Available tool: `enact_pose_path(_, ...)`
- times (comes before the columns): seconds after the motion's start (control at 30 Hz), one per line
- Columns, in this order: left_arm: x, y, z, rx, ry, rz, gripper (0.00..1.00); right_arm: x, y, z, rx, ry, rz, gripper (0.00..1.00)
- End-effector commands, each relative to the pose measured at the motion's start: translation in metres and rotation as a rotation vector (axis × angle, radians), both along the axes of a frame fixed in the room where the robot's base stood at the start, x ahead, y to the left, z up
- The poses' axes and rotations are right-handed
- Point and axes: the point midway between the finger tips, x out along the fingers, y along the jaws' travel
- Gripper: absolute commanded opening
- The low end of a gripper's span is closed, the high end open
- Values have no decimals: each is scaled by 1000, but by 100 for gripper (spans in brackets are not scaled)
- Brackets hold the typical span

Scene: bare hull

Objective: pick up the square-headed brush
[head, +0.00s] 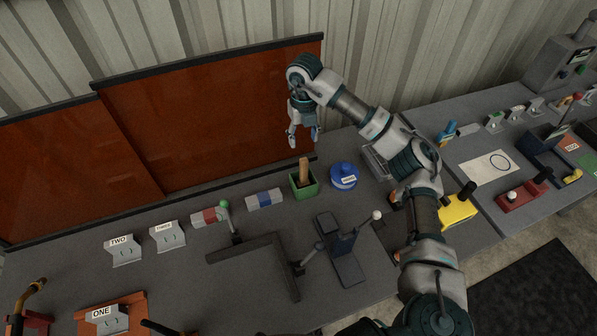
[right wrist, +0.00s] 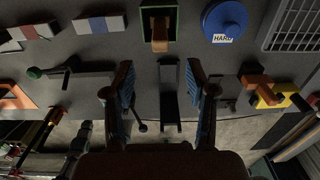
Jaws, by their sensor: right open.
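A brown wooden handle (head: 304,170) stands upright out of a square green holder (head: 304,190) on the grey bench. It is likely the brush; its head is hidden inside the holder. In the right wrist view the handle (right wrist: 160,34) and the holder (right wrist: 145,13) show at the top, beyond the fingertips. My right gripper (head: 304,136) hangs with its fingers down, above and slightly behind the handle, apart from it. Its two fingers, also in the right wrist view (right wrist: 160,70), are spread with nothing between them. My left gripper is not in view.
A blue round container (head: 343,176) stands close right of the holder. A blue-and-white block (head: 265,199) lies to its left. A dark stand (head: 341,252) is in front. Red-brown panels (head: 215,120) rise behind the bench.

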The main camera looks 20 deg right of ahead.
Motion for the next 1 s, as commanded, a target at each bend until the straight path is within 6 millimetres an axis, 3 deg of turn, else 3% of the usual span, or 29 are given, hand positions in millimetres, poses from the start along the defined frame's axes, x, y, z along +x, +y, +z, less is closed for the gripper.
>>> enact_pose_path(0.2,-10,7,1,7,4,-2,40,0,-2,-55,3,7,1,56)
enact_pose_path(0.4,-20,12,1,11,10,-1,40,1,-2,-95,4,6,1,56)
enact_pose_path(0.7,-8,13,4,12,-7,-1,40,-1,0,-122,3,6,1,56)
enact_pose_path(1.0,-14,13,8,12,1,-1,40,-2,1,-159,6,3,1,56)
